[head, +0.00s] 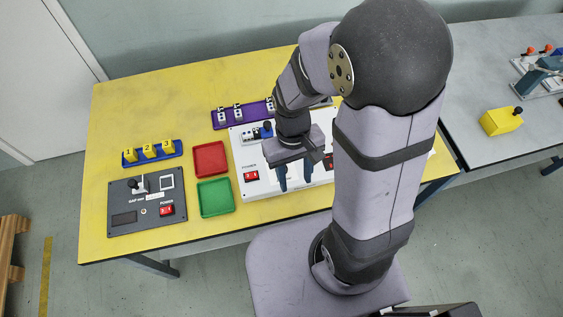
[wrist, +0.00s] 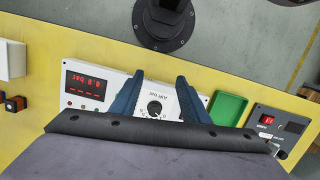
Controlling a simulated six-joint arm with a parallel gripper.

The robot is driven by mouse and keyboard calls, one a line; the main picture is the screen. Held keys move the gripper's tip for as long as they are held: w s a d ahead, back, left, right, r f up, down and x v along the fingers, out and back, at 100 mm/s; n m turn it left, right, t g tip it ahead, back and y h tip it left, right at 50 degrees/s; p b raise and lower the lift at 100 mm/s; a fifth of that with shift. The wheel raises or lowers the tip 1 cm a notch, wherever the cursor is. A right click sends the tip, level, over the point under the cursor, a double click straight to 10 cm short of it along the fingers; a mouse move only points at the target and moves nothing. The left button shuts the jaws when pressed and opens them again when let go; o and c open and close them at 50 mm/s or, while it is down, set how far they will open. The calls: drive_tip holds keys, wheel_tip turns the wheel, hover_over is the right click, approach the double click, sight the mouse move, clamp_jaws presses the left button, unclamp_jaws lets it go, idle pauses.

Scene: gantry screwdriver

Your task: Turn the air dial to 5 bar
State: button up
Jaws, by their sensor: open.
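The air dial (wrist: 155,108) is a round black knob with a scale on a white panel (wrist: 142,76), labelled "AIR bar", in the wrist view. My gripper (wrist: 158,82) is open, with one blue finger on each side of the dial in that view. I cannot tell whether the fingers touch the knob. In the head view my gripper (head: 295,185) points down over the white panel (head: 240,150), and the dial is hidden there. A red lit display (wrist: 85,82) on the panel appears upside down, and its reading is unclear.
A green tray (head: 214,197) and a red tray (head: 210,159) lie left of the panel. A dark box with a power switch (head: 147,203) is further left. A purple rack (head: 228,117) stands behind the panel. Yellow table shows at the front.

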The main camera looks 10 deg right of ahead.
drive_tip(key=w+n, duration=0.1)
drive_tip(key=w, duration=0.1)
drive_tip(key=w+a+t, duration=0.1)
drive_tip(key=w, duration=0.2)
drive_tip(key=w+n, duration=0.1)
drive_tip(key=w, duration=0.2)
drive_tip(key=shift+w+a+n+t, duration=0.1)
drive_tip(key=shift+a+n+t, duration=0.05)
drive_tip(key=shift+n+t, duration=0.2)
drive_tip(key=shift+w+n, duration=0.1)
drive_tip(key=shift+n, duration=0.35)
drive_tip(key=shift+f+p, duration=0.3)
drive_tip(key=shift+f, duration=3.35)
drive_tip(key=shift+c, duration=0.7)
drive_tip(key=c, duration=0.9)
